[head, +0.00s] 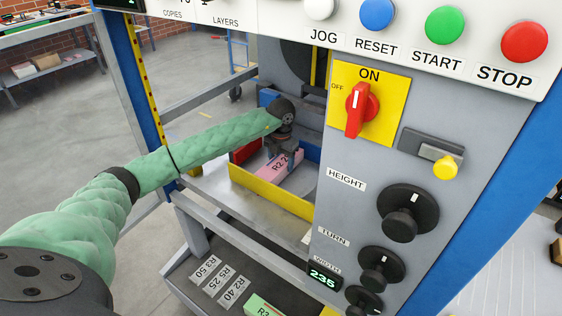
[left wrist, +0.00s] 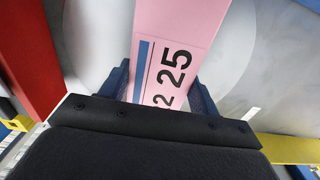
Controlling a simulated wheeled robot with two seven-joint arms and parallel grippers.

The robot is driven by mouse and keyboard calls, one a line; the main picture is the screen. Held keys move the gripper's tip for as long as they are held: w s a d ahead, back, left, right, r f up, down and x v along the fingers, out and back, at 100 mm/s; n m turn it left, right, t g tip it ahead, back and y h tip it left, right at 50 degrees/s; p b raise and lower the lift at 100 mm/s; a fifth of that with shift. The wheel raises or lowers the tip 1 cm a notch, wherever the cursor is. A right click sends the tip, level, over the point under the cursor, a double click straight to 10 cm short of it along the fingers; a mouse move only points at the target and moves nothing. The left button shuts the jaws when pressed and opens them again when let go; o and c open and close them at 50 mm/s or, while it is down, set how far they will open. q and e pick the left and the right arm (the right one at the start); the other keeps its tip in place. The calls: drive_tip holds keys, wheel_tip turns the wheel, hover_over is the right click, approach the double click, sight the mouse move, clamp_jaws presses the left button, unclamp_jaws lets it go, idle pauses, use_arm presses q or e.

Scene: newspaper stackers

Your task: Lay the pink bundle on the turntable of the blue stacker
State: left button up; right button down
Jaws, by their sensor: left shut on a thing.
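The pink bundle (head: 281,168), labelled R2 25, is inside the bay of the blue stacker (head: 139,75). My left gripper (head: 283,153) is shut on it from above. In the left wrist view the pink bundle (left wrist: 182,40) runs between the two dark blue fingers of my left gripper (left wrist: 163,92). A round light grey plate, the turntable (left wrist: 238,62), shows beneath the bundle there. I cannot tell whether the bundle touches it. In the head view the guides and bundle hide the turntable. My right gripper is not in view.
The grey control panel (head: 335,222) with knobs and buttons stands right of the bay. Below is a tray (head: 192,271) with labels and a green bundle (head: 262,306).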

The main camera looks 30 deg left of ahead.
use_arm(q)
drive_tip(key=shift+f, duration=0.2)
drive_tip(key=shift+f+b, duration=0.3)
drive_tip(key=shift+b, duration=0.05)
drive_tip(key=o, duration=1.5)
drive_tip(key=shift+f, duration=0.1)
